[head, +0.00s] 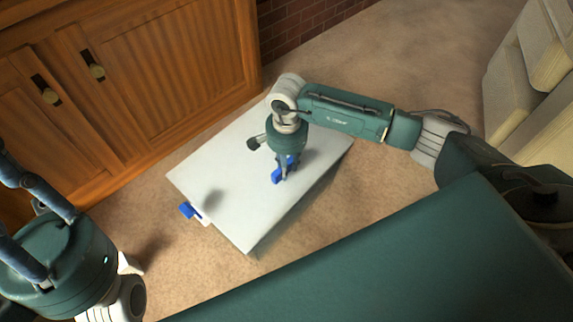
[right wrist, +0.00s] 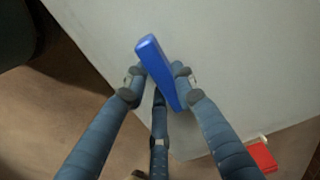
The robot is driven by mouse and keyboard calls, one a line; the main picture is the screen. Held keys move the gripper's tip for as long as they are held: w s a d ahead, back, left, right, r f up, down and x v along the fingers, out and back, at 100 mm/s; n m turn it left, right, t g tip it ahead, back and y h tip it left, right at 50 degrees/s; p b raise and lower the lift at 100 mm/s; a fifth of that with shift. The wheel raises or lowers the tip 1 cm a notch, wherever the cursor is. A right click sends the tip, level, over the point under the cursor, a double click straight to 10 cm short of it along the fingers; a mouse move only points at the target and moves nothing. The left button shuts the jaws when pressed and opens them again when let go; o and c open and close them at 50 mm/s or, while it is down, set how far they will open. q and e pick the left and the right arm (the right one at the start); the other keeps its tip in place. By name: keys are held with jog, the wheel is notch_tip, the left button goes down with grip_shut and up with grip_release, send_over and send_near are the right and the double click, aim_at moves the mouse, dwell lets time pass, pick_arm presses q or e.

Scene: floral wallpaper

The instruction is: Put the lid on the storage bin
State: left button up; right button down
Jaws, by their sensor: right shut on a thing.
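A flat, pale grey-white lid (head: 235,160) lies level over the storage bin, whose greyish side (head: 305,203) shows below its right edge. I cannot tell whether the lid is seated on the rim or held just above it. My right gripper (head: 285,178) points down and is shut on the blue handle (right wrist: 160,70) on the lid. A blue latch (head: 187,210) with a white part sticks out at the lid's near left edge. A red latch-like piece (right wrist: 263,156) shows beyond the white surface in the right wrist view. My left gripper is at the lower left, its fingertips cut off by the frame.
A wooden cabinet (head: 170,80) with knobs stands at the upper left, close to the lid. A brick wall (head: 300,25) is behind. A cream drawer-like unit (head: 530,70) stands at the right. Carpet (head: 410,60) is clear between them.

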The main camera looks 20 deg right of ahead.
jog(key=c, duration=1.3)
grip_release()
jog(key=shift+c, duration=0.2)
